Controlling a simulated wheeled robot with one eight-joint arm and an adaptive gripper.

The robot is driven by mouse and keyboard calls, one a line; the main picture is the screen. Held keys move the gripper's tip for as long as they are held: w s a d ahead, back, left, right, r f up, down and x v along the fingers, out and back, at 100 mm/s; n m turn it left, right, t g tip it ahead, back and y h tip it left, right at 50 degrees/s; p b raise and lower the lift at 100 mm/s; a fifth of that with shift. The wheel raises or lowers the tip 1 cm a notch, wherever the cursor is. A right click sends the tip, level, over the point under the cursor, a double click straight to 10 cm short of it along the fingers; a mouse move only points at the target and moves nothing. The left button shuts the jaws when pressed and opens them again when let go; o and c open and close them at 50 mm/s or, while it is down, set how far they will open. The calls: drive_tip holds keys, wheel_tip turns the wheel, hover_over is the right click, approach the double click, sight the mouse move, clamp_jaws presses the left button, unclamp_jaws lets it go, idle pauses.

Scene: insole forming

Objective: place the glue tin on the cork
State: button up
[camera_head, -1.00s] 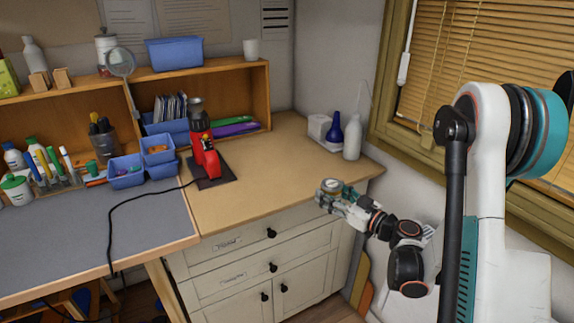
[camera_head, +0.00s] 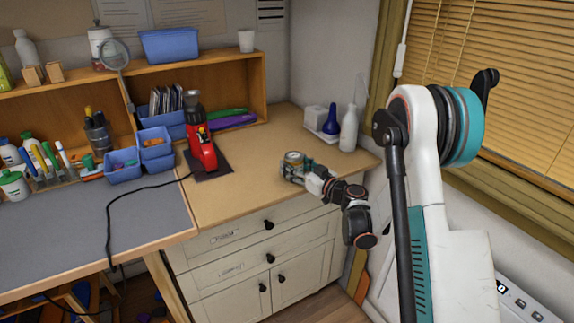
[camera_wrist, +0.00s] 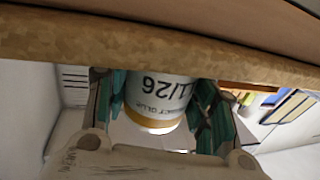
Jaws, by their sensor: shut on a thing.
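The glue tin (camera_head: 293,158) is a small round tin with a pale body, held above the right front part of the tan worktop (camera_head: 247,185). In the wrist view the tin (camera_wrist: 158,97) appears upside down, with "GLUE" lettering and a gold-brown band. My gripper (camera_head: 291,170) is shut on it, with teal-padded fingers (camera_wrist: 160,90) on both sides. The worktop's speckled edge crosses the top of the wrist view. I cannot make out a separate cork piece on the worktop; the tin and arm hide part of it.
A red tool (camera_head: 200,150) stands on a dark mat left of the gripper, its black cable running left. A blue bottle (camera_head: 331,122) and a white bottle (camera_head: 349,131) stand at the back right. The worktop between is clear. Drawers (camera_head: 268,240) lie below.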

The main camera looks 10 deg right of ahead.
drive_tip(key=b+x, duration=0.1)
drive_tip(key=x, duration=0.3)
drive_tip(key=shift+f, duration=0.15)
drive_tip(key=shift+s+d+f+b, duration=0.1)
drive_tip(key=shift+f+b, duration=0.2)
drive_tip(key=shift+b, duration=0.15)
drive_tip(key=shift+s+r, duration=0.1)
drive_tip(key=shift+r, duration=0.05)
drive_tip(key=o, duration=1.2)
drive_tip(key=p+v, duration=0.3)
drive_tip(key=v, duration=0.9)
drive_tip(key=shift+p, duration=0.35)
